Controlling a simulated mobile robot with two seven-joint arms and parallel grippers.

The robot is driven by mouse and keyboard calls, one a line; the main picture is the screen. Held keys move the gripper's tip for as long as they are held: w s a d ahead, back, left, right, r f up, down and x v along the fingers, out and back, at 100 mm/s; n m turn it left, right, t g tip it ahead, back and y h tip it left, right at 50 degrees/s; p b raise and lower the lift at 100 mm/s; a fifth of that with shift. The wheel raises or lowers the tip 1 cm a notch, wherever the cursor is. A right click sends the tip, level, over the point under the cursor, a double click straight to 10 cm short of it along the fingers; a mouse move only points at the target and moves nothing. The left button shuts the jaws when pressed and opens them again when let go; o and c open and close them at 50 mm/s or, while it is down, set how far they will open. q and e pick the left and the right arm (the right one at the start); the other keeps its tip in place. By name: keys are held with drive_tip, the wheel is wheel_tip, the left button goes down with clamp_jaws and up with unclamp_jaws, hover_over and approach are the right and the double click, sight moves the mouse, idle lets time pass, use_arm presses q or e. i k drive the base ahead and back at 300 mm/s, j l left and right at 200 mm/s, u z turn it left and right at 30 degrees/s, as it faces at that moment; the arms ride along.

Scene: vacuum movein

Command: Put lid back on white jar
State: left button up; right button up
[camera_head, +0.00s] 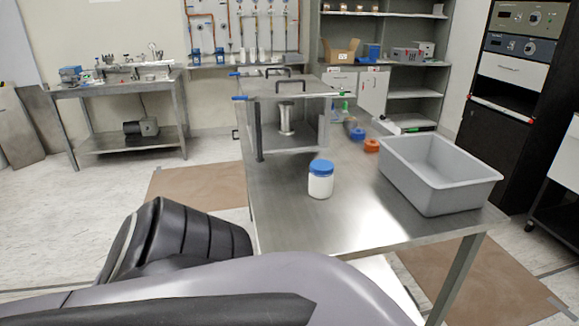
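A white jar (320,185) stands upright on the steel table (290,225), near its middle. A blue lid (321,166) sits on top of the jar and looks level; whether it is screwed tight cannot be told. Neither of my grippers shows in the head view. Grey and black parts of my own body fill the lower left and bottom of the picture, apart from the jar.
A grey bin (435,192) stands at the table's right. A metal chamber (262,90) with handles stands at the back left. A blue item (357,134) and an orange item (371,146) lie behind the jar. The table front is clear.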

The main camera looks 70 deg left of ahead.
sight(320, 186)
drive_tip(key=i+u, duration=0.15)
drive_tip(key=u, duration=0.3)
drive_tip(key=i+u, duration=0.2)
drive_tip(key=u, duration=0.25)
drive_tip(key=i+l+u, duration=0.1)
drive_tip(key=u, duration=0.35)
drive_tip(key=i+l+u, duration=0.15)
drive_tip(key=u, duration=0.3)
drive_tip(key=i+l+u, duration=0.2)
drive_tip(key=u, duration=0.2)
drive_tip(key=i+l+u, duration=0.2)
drive_tip(key=u, duration=0.15)
drive_tip(key=i+l+u, duration=0.3)
drive_tip(key=l+u, duration=0.35)
drive_tip(key=k+j+z, duration=0.1)
drive_tip(key=k+j, duration=0.8)
drive_tip(key=j, duration=0.2)
drive_tip(key=i+l+u, duration=0.2)
drive_tip(key=i+l, duration=0.5)
